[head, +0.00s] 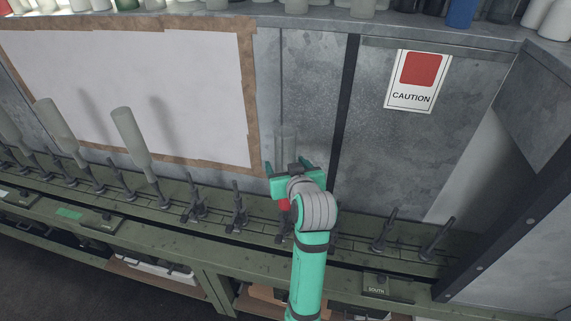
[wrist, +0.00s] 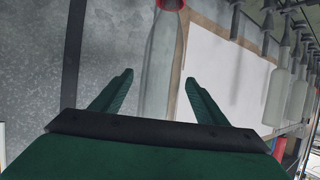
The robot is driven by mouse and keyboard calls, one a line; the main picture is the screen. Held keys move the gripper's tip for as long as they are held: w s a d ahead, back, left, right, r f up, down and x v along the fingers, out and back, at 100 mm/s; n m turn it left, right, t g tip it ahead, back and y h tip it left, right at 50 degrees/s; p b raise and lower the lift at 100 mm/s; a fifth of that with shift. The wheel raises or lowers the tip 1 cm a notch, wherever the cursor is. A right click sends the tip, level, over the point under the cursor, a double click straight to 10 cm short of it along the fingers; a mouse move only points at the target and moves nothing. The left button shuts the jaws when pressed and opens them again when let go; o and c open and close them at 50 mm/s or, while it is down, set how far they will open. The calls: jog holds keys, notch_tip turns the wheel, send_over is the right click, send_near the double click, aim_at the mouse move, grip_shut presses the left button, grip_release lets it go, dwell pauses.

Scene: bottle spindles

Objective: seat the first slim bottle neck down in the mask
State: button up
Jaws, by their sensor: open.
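A slim, clear bottle (head: 285,138) stands neck down behind my gripper in the head view, faint against the grey wall. In the wrist view the bottle (wrist: 162,55) runs between my two fingers, with its narrow end at the top of the picture. A red mask (wrist: 172,4) rings that narrow end; a bit of red (head: 284,204) shows below my gripper in the head view. How deep the neck sits is hidden. My gripper (head: 290,168) is open around the bottle, and gaps show between it and both fingers (wrist: 160,78).
Frosted bottles (head: 131,143) stand neck down on spindles to the left. Bare spindles (head: 238,208) line the green rail (head: 160,217), with two more at the right (head: 385,232). The wall panel with a caution sign (head: 416,82) is close behind.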

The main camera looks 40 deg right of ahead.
jog(key=v, duration=0.9)
jog(key=shift+s, duration=0.3)
jog(key=shift+a+r, duration=0.1)
jog(key=shift+a, duration=0.05)
jog(key=s+a+f+n+t+y, duration=0.1)
jog(key=s+a+f, duration=0.2)
jog(key=a+f, duration=0.7)
jog(key=s+a+f, duration=0.3)
jog(key=a+f, duration=0.6)
jog(key=f, duration=0.3)
jog(key=s+a+n+t+y, duration=0.1)
jog(key=s+a+n+y, duration=0.1)
jog(key=s+a, duration=0.5)
jog(key=s+a+n+t+y, duration=0.1)
jog(key=s+a, duration=0.6)
jog(key=s, duration=0.8)
jog(key=shift+f+n+y, duration=0.4)
jog(key=shift+f+y, duration=0.1)
jog(key=shift+y, duration=0.2)
jog(key=shift+c, duration=0.5)
